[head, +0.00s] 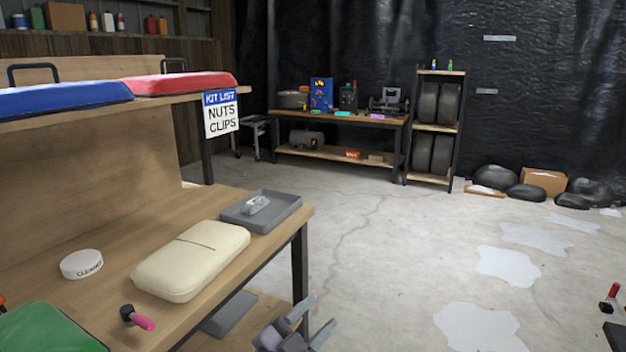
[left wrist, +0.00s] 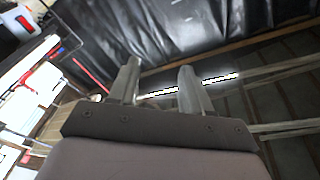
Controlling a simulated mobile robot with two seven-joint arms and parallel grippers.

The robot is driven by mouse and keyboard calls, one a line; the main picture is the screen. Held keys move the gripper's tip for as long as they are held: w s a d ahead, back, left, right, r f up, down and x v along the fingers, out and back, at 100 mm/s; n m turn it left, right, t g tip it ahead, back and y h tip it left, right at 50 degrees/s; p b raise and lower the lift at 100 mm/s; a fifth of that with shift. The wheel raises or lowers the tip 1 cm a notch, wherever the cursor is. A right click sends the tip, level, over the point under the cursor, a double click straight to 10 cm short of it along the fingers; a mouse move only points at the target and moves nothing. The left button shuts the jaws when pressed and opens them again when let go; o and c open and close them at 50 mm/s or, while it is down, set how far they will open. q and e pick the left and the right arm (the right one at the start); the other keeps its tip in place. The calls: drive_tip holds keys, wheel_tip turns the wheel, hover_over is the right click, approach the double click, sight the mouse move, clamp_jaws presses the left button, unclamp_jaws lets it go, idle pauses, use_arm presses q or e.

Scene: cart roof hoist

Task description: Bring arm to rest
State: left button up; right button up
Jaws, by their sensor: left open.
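My left gripper (head: 322,310) is at the bottom middle of the head view, beside the right front edge of the wooden workbench (head: 215,205). Its two fingers are apart with nothing between them. In the left wrist view the same gripper (left wrist: 160,67) shows both fingers spread and empty, with black sheeting and roof beams behind them. My right gripper is in neither view.
On the bench are a grey tray (head: 285,212) holding a small pale object, a cream padded case (head: 190,262), a white round tin (head: 82,264), a pink-tipped tool (head: 142,322) and a green case (head: 50,332). Pale patches (head: 506,265) mark open floor to the right.

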use_arm(q)
drive_tip(key=s+a+f+n+g+y, duration=0.2)
drive_tip(key=s+a+f+n+y, duration=0.35)
drive_tip(key=a, duration=0.35)
drive_tip(key=s+a+f+n+g+y, duration=0.2)
drive_tip(key=s+a+f+n+y, duration=0.4)
drive_tip(key=a, duration=0.3)
drive_tip(key=s+a+f+n+g, duration=0.1)
drive_tip(key=s+a+g, duration=0.25)
drive_tip(key=s, duration=0.75)
drive_tip(key=s+a+f+n+g, duration=0.15)
drive_tip(key=s+g, duration=0.25)
drive_tip(key=s, duration=0.6)
drive_tip(key=w+d+f+t+h+p, duration=0.2)
drive_tip(key=w+t+p, duration=0.4)
drive_tip(key=shift+w+d+f+m+t, duration=0.25)
drive_tip(key=shift+w+m+t, duration=0.1)
drive_tip(key=shift+m, duration=0.05)
